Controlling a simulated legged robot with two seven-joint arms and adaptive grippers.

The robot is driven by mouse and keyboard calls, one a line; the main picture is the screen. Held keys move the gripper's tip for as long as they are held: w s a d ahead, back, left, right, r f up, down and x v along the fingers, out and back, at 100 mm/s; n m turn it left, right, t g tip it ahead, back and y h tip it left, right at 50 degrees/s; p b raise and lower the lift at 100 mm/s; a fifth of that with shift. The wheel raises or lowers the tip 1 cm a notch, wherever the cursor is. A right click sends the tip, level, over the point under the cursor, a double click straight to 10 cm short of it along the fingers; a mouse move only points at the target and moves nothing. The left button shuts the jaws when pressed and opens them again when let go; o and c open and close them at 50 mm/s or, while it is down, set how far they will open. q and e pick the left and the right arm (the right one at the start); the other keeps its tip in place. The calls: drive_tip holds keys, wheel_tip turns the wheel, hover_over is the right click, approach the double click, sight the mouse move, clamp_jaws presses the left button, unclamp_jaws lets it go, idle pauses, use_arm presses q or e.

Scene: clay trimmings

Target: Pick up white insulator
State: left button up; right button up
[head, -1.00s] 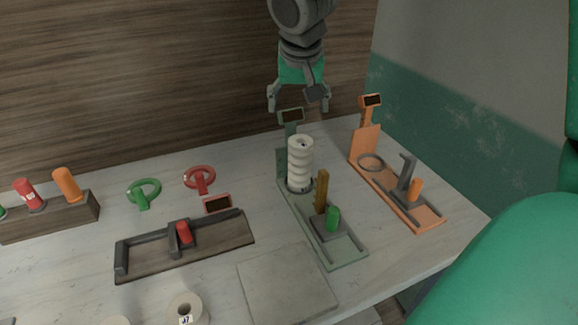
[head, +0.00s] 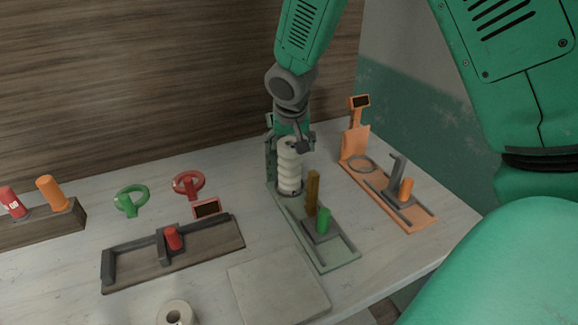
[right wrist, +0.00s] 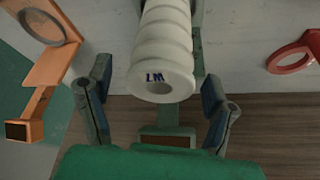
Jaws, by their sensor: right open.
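The white insulator (head: 289,170) is a ribbed cylinder standing upright on the green fixture (head: 331,251) in the head view. In the right wrist view the white insulator (right wrist: 162,62) shows its end with a central hole and dark marking. My right gripper (head: 291,150) has come down over its upper part from behind. In the right wrist view my right gripper (right wrist: 158,85) is open, with one finger on each side of the insulator and visible gaps. My left gripper is not in view.
The orange fixture (head: 419,217) with a ring stands to the right. A dark wooden fixture (head: 200,256), a green ring (head: 124,203) and a red ring (head: 187,196) lie to the left. A flat grey square plate (head: 277,287) lies in front.

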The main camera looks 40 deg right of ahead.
drive_tip(key=shift+d+f, duration=0.1)
drive_tip(key=shift+f, duration=0.1)
drive_tip(key=shift+r, duration=0.1)
drive_tip(key=c, duration=0.6)
clamp_jaws()
drive_tip(key=shift+r, duration=0.2)
